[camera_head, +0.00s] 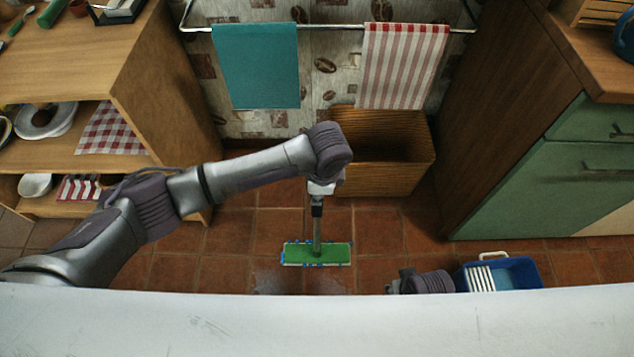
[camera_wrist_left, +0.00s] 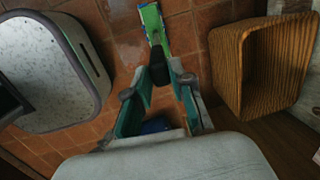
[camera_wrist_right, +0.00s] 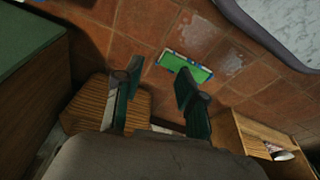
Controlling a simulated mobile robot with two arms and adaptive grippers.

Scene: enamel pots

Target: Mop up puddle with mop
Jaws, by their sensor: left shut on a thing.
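The mop has a flat green head with blue-white edges (camera_head: 317,254) resting on or close to the tiled floor. My left gripper (camera_head: 318,187) is shut on the mop's handle, which rises from the head. In the left wrist view the dark handle (camera_wrist_left: 158,68) sits between the left fingertips, with the green head beyond. A shiny wet puddle (camera_head: 280,281) lies just in front of the mop head, partly hidden by my white base. Wet patches (camera_wrist_right: 196,34) also show beside the head in the right wrist view. My right gripper (camera_wrist_right: 158,72) is open and empty, low near the bucket.
A blue bucket (camera_head: 524,272) with a white slatted insert stands at the right. A wooden bin (camera_head: 385,178) stands by the wall under hanging towels. A shelf unit (camera_head: 160,85) is at the left and a green cabinet (camera_head: 560,175) at the right.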

